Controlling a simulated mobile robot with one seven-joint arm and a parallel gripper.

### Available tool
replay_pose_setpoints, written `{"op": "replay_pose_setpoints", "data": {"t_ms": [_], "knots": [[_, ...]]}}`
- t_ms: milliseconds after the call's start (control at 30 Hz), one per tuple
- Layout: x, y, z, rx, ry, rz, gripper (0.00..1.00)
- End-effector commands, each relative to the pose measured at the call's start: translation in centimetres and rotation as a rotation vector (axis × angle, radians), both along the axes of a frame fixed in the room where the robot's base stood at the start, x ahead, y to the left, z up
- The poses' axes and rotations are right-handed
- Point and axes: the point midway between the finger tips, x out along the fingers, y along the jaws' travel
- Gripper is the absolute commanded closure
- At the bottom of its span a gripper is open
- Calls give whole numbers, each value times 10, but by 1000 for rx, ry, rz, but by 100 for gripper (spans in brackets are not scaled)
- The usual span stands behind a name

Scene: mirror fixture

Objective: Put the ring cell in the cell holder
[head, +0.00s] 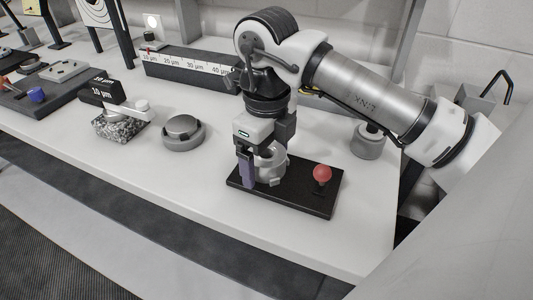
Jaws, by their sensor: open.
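A black base plate (292,199), which looks like the cell holder, lies on the white bench and carries a red ball knob (322,172). A light grey, notched ring-shaped piece (272,167) is on the left part of the plate. It may be the ring cell or part of the holder; I cannot tell which. My gripper (266,158) points down over this piece with its jaws open, one finger in front on the left and the other behind on the right. The fingers partly hide the piece, and contact is unclear.
A round grey dish-like part (183,132) sits on the bench to the left. Further left is a speckled block (119,123) with a small stand. A long marked scale block (188,69) lies behind. The bench front is clear.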

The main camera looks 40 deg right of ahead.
Motion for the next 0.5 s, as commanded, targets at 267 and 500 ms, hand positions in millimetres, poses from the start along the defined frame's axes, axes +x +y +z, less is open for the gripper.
{"op": "replay_pose_setpoints", "data": {"t_ms": [267, 500], "knots": [[0, -1, 18, -2, -1, -2, 14], [1, 0, 71, -1, -3, 0, 14]]}}
